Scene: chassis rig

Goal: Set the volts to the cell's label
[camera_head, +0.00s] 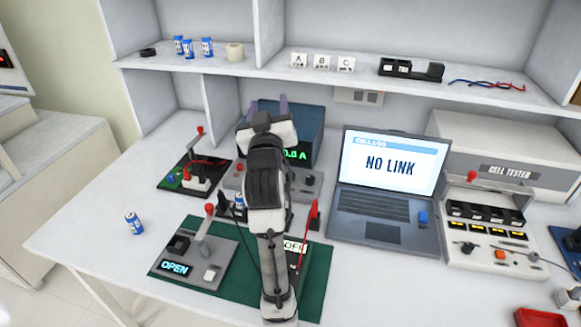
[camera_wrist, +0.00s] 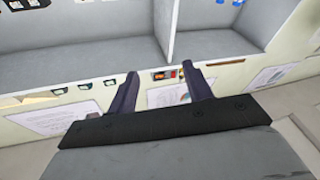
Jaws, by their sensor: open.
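The power supply is a dark blue box (camera_head: 312,125) at the back of the bench, with a green readout (camera_head: 296,155) ending in "A". My arm hides the rest of its readout and part of its front. My gripper (camera_head: 268,105) is open and empty, above the supply. Its two fingers also show apart in the wrist view (camera_wrist: 163,80).
A loose cell (camera_head: 134,224) stands on the bench at left. A green mat (camera_head: 318,268) bears a box reading "OPEN" (camera_head: 175,268) and a lever. A laptop (camera_head: 392,165) reads "NO LINK", left of the cell tester (camera_head: 505,170). A shelf (camera_head: 270,70) runs behind my gripper.

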